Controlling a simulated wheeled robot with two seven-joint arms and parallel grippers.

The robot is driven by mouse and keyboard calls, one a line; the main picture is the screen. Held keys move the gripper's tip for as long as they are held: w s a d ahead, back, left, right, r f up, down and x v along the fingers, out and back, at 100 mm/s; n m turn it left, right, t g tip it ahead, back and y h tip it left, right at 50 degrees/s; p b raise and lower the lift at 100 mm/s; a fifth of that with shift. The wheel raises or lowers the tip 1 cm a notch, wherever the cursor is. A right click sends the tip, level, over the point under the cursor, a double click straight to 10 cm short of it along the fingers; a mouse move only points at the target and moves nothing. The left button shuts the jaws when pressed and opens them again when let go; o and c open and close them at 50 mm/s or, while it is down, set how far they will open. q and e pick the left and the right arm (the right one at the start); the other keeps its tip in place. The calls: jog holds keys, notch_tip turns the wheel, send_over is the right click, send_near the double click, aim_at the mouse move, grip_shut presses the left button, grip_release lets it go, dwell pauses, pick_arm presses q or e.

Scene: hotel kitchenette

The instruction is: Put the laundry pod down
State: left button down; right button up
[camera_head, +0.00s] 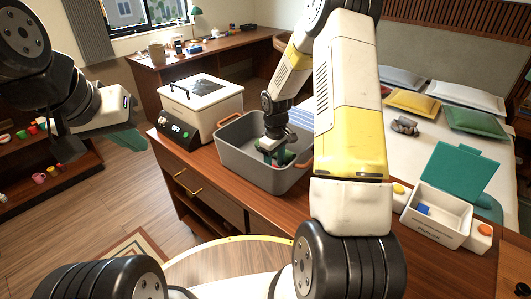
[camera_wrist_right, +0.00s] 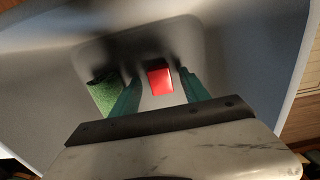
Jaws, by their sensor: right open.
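A small red block with a pale edge, which I take to be the laundry pod (camera_wrist_right: 159,77), is in the right wrist view. It lies on the floor of the grey basin (camera_head: 247,172), between and just beyond the teal fingers of my right gripper (camera_wrist_right: 160,90). These fingers are open and apart from it. In the head view my right gripper (camera_head: 276,157) reaches down inside the basin, and the pod cannot be made out there. My left gripper (camera_head: 65,143) hangs at the left, away from the counter; its jaw gap is unclear.
A green cloth-like item (camera_wrist_right: 103,92) lies in the basin beside the fingers. A white machine (camera_head: 202,104) stands left of the basin. A white box (camera_head: 437,228) with a teal lid, holding a blue piece (camera_head: 424,209), stands at the right. Basin walls surround my right gripper.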

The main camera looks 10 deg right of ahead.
jog(key=s+r+m+t, duration=0.1)
jog(key=s+r, duration=0.2)
jog(key=r, duration=0.5)
jog(key=s+a+r+m+t, duration=0.1)
jog(key=s+r, duration=0.2)
jog(key=r, duration=0.6)
jog(key=s+r+m+t, duration=0.1)
jog(key=s+r, duration=0.2)
jog(key=r, duration=0.5)
jog(key=s+a+r+m+t+y, duration=0.1)
jog(key=s+r+m, duration=0.1)
jog(key=s, duration=0.6)
jog(key=s+a+r+m+t+y, duration=0.1)
jog(key=s+a+r+m+t, duration=0.1)
jog(key=s+r, duration=0.3)
jog(key=shift+s, duration=1.45)
